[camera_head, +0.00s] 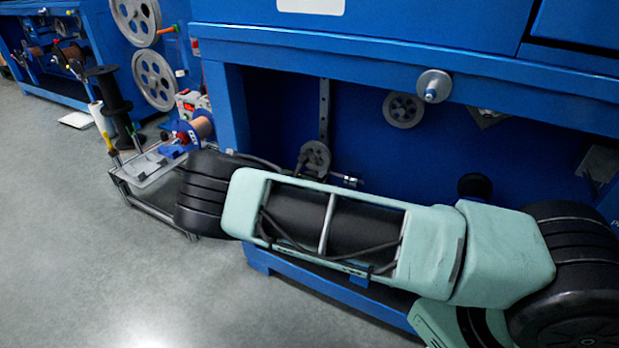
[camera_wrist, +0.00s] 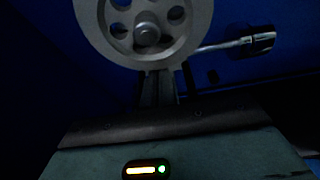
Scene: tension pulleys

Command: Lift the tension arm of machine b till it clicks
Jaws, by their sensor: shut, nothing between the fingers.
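A grey spoked pulley wheel (camera_wrist: 150,30) fills the top of the wrist view. A thin metal rod ending in a cylindrical piece (camera_wrist: 256,42) runs out to its right; it looks like part of the tension arm. My gripper (camera_wrist: 157,88) is shut and empty, with its fingers just below the wheel's lower rim. I cannot tell whether they touch it. In the head view the same pulley (camera_head: 314,157) seems to sit below a vertical slotted bar (camera_head: 324,108), inside the blue machine's recess. My arm hides my gripper there.
The blue machine frame (camera_head: 400,58) overhangs the recess. Another pulley (camera_head: 403,108) and a round knob (camera_head: 433,86) are to the right. The grey floor (camera_head: 90,260) is open at front left.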

